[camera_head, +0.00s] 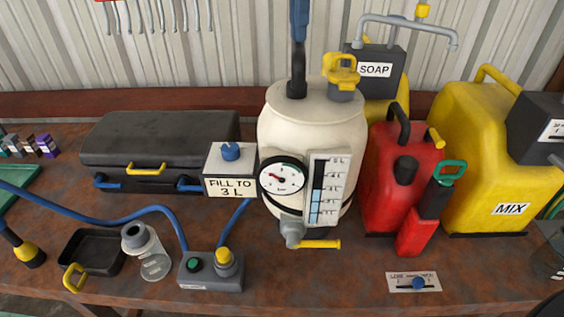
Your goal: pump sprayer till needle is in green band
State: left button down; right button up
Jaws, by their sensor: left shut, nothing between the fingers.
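The cream sprayer tank (285,125) stands upright at the middle of the bench. A blue and black upright handle (298,45) rises from its top, its upper end cut off by the frame. A round white gauge (283,175) sits on its front. The red needle points left and slightly up; the green band is too small to place surely. A clear level scale (327,188) with blue marks is beside the gauge. A yellow-handled fitting (341,72) sits on top, and a yellow-lever tap (315,243) is at the bottom. I see neither gripper clearly.
A red can (385,190) stands close right of the tank, before a yellow MIX can (480,130). The FILL TO 3 L box (229,170) and a grey switch box (211,272) are left. A blue hose (110,220) crosses the bench. Bare bench shows at front centre.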

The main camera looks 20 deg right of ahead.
pick_arm(q)
jog(key=shift+r+p, duration=1.05)
jog(key=shift+r, duration=2.65)
